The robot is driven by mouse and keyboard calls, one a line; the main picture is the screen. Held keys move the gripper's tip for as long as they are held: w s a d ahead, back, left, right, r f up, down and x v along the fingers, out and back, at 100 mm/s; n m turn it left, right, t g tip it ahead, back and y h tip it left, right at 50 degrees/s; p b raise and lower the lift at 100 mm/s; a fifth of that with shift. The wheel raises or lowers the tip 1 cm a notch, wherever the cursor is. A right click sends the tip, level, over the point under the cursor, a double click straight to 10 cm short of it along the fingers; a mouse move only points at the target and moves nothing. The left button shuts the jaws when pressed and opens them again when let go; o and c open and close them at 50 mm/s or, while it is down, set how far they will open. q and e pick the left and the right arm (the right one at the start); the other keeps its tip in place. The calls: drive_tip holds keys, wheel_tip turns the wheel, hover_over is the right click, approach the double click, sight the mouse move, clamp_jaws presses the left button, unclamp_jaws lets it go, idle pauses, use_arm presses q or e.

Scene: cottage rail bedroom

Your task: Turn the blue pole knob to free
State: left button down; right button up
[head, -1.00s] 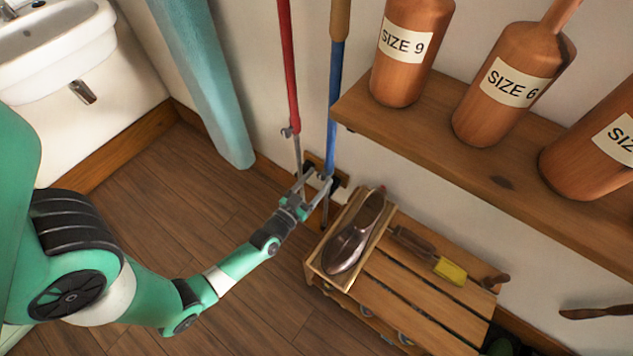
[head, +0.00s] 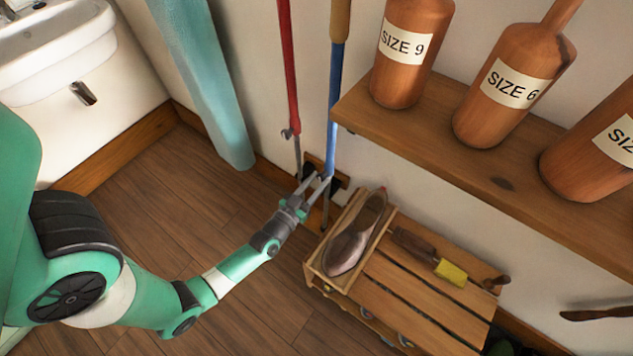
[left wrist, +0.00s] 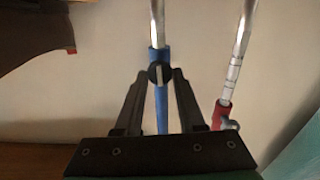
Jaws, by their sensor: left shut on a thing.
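The blue pole (head: 337,110) stands against the wall in the head view, with a tan grip at its top. In the left wrist view, the blue pole (left wrist: 161,115) has a round black knob (left wrist: 159,74) with a pale bar that lies about along the pole. A silver tube runs on beyond the blue collar. My left gripper (head: 317,180) is at the pole's lower part, its fingers on both sides of the knob and shut on it. In the head view the fingers largely hide the knob. My right gripper is not in view.
A red pole (head: 291,90) with its own small knob (head: 290,132) stands close to the left. A teal curtain (head: 207,90) hangs left.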

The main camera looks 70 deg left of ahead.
use_arm(q)
drive_tip(key=n+b, duration=0.1)
drive_tip(key=n, duration=0.3)
drive_tip(key=n+b, duration=0.1)
drive_tip(key=n, duration=0.4)
drive_tip(key=shift+a+f, duration=0.1)
drive_tip(key=n+b, duration=0.1)
drive_tip(key=n, duration=0.3)
drive_tip(key=shift+b, duration=0.35)
drive_tip(key=shift+n+b, duration=0.35)
drive_tip(key=shift+n, duration=1.85)
drive_tip(key=shift+s, duration=0.1)
drive_tip(key=c, duration=0.5)
unclamp_jaws()
